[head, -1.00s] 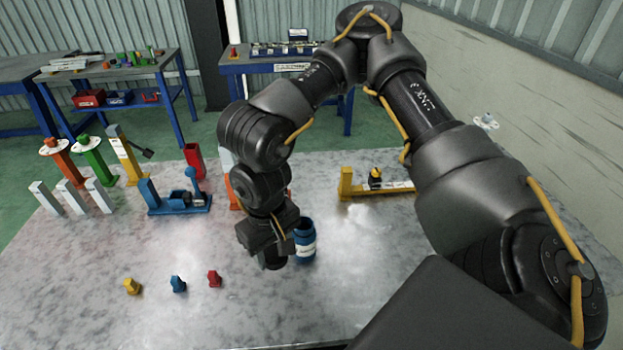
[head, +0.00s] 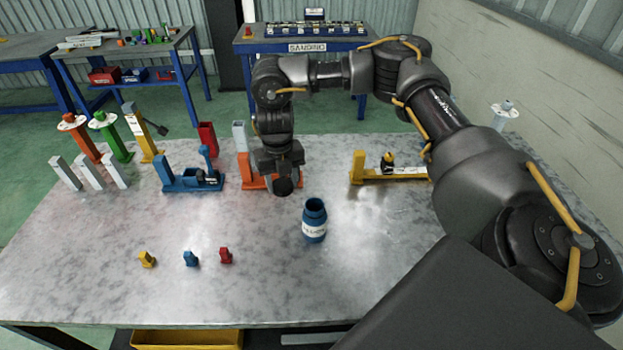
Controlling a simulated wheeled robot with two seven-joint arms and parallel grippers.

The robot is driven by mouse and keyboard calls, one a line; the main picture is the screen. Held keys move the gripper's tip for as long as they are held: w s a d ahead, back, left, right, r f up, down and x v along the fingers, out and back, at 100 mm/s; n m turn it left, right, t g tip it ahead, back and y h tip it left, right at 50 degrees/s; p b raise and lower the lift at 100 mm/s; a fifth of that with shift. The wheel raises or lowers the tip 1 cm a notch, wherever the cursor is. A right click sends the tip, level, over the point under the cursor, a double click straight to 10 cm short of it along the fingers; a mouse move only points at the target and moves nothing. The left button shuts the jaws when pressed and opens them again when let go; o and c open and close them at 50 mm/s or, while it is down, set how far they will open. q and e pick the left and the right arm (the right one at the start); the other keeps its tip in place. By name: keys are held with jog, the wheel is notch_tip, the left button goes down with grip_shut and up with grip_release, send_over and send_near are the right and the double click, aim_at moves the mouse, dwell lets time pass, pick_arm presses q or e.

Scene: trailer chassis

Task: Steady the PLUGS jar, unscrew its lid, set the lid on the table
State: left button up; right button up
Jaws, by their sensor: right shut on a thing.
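The blue PLUGS jar (head: 314,232) stands upright on the table (head: 290,295), right of the middle. Its pale label faces me, but the lettering is too small to read surely. Its blue neck and rim show, with no lid seen on top. My right gripper (head: 283,182) is above the table, behind and to the left of the jar and apart from it. It is shut on a small dark round thing, which looks like the lid; its fingers are hard to make out. My left gripper is not in view.
Yellow, blue and red small pieces (head: 190,258) lie at the front left. A blue fixture (head: 190,182), an orange fixture (head: 252,182) and a yellow fixture (head: 370,172) stand along the back. Grey blocks (head: 90,172) stand at the left. The table around the jar is clear.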

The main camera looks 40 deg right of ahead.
jog(key=d+m, duration=0.3)
jog(key=m, duration=0.4)
send_over(292, 210)
notch_tip(292, 210, down, 7)
jog(key=shift+w+d+r, duration=0.1)
notch_tip(292, 210, down, 4)
jog(key=shift+r, duration=0.1)
jog(key=shift+f, duration=0.2)
jog(key=shift+f+b, duration=0.1)
jog(key=shift+b, duration=0.2)
jog(key=o, duration=1.1)
